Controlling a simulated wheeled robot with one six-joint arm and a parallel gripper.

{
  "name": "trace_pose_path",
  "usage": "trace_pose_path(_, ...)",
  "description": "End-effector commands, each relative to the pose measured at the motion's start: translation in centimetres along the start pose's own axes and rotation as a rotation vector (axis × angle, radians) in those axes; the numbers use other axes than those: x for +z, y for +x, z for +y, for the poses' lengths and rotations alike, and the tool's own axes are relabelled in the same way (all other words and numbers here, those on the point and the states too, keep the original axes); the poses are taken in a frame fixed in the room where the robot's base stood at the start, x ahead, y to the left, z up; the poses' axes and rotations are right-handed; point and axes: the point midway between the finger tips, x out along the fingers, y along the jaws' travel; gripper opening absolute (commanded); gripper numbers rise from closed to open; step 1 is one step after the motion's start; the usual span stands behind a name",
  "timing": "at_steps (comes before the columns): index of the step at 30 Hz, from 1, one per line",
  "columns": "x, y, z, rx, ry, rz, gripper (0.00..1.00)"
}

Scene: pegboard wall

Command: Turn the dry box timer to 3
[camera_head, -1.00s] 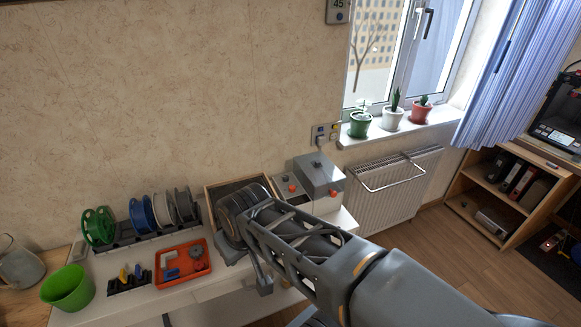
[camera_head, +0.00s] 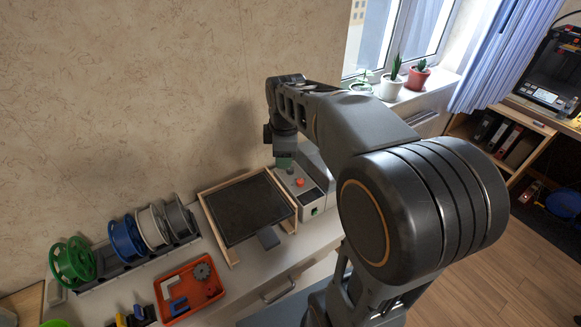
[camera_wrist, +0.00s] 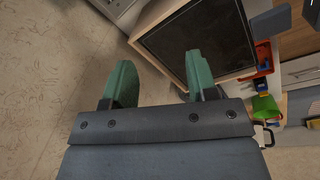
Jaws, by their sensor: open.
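A pale grey box unit (camera_head: 309,200) stands right of the framed black panel, with an orange-red knob (camera_head: 299,182) on its top. I cannot tell whether this knob is the dry box timer, and no dial numbers can be read. A taller grey part behind it is mostly hidden by my arm. My gripper (camera_head: 285,163) points down over the unit's back left, close to the knob. In the wrist view its two green fingers (camera_wrist: 160,82) are wide apart with nothing between them. A corner of a pale grey box (camera_wrist: 118,8) shows at the top there.
The wood-framed black panel (camera_head: 247,208) lies left of the unit. Several filament spools (camera_head: 125,238) stand in a rack, and an orange tray (camera_head: 188,287) holds small parts. Potted plants (camera_head: 391,88) stand on the sill. The wall (camera_head: 150,90) is close behind my gripper.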

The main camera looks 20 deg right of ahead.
Motion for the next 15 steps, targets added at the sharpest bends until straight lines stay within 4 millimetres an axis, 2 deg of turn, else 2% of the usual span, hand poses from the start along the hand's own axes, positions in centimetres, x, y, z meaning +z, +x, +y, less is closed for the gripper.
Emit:
trace_pose_path(1,0.3,0.6,1.7,-0.021,-0.113,-0.007,0.53)
trace_pose_path(6,1.2,2.1,6.2,-0.08,-0.511,-0.004,0.53)
trace_pose_path(10,1.8,3.2,8.5,-0.112,-0.737,0.01,0.53)
trace_pose_path(15,2.3,4.3,10.1,-0.135,-0.915,0.028,0.53)
